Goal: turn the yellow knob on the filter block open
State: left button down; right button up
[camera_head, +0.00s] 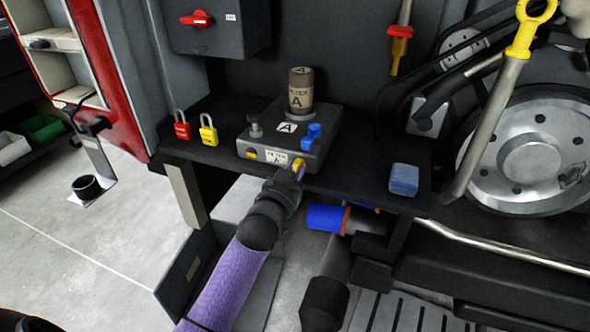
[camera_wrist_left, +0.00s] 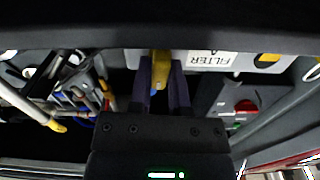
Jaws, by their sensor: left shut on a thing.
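The filter block (camera_head: 322,142) is a grey box on a dark shelf, with a white label on its front face. Its yellow knob (camera_head: 298,165) sticks out at the right end of that face, mostly hidden by my gripper. My left gripper (camera_head: 293,172) reaches up to the knob from below and in front. In the left wrist view the yellow knob (camera_wrist_left: 160,70) lies between the two dark fingers (camera_wrist_left: 162,88), which are shut on it. The block's upside-down FILTER label (camera_wrist_left: 212,62) is beside it. My right gripper is not in view.
A blue cylinder (camera_head: 325,217) lies below the shelf.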

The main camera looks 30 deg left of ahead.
pick_arm(q)
jog(key=m+p, duration=0.1)
jog(key=m, duration=0.3)
jog(key=shift+m, duration=0.4)
jog(key=m+p, duration=0.1)
jog(key=m, duration=1.1)
jog(key=shift+c, duration=2)
grip_release()
jog(key=shift+s, duration=0.1)
